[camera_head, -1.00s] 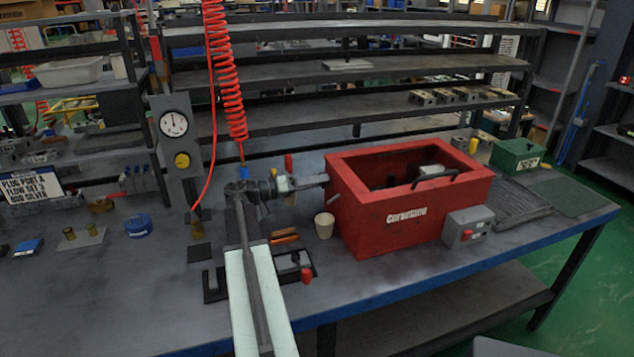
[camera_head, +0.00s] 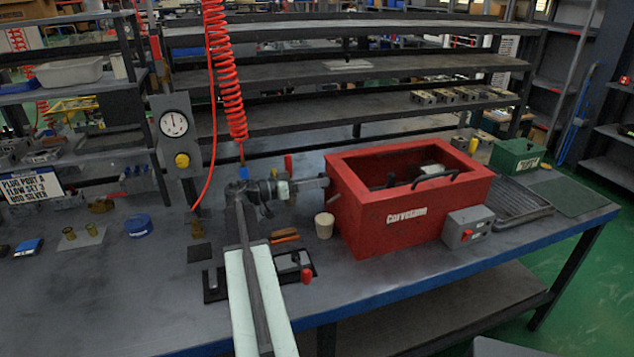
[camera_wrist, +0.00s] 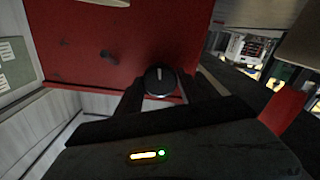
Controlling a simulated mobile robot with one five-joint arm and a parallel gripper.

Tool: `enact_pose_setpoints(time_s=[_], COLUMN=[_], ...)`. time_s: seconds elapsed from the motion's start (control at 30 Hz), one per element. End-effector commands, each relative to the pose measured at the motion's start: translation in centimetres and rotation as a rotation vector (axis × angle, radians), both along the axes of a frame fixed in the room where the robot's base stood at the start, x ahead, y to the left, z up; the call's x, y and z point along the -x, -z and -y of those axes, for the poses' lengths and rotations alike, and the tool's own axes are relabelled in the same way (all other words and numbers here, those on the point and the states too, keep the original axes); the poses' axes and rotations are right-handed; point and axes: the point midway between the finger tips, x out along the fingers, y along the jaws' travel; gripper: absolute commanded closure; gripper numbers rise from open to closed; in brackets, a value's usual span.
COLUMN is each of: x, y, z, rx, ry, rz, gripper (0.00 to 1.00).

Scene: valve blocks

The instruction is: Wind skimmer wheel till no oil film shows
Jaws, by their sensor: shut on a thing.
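The red tank (camera_head: 400,226) stands on the bench with an open top and a white label on its front. Its inside is dark, and I cannot make out an oil film. My gripper (camera_head: 318,184) reaches the tank's left side. In the wrist view a round black knob-like wheel (camera_wrist: 160,80) with a pale mark sits against the red wall (camera_wrist: 90,40). My gripper (camera_wrist: 158,88) is shut on this wheel, with dark fingers on both sides of it. In the head view the gripper hides the wheel.
A beige cup (camera_head: 324,225) stands close below my gripper. A grey switch box (camera_head: 468,228) with a red knob is at the tank's front right. A gauge stand (camera_head: 175,130) and red coiled hose (camera_head: 226,80) are behind my arm. The bench's left part has free room.

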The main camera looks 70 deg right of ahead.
Motion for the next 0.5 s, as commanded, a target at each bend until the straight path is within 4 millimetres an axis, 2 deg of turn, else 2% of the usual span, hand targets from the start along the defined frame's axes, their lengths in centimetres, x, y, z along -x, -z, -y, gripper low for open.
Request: enact_pose_setpoints(time_s=[0.2,0.23,0.27,0.3,0.5], x=[-0.10,-0.10,-0.09,-0.08,-0.02], y=[0.05,0.05,0.04,0.04,0.03], z=[0.01,0.01,0.00,0.01,0.01], rx=[-0.002,-0.002,-0.002,-0.002,-0.002], ry=[-0.002,-0.002,-0.002,-0.002,-0.001], rz=[0.001,0.001,0.001,0.001,-0.001], gripper=[0.95,0.46,0.38,0.34,0.34])
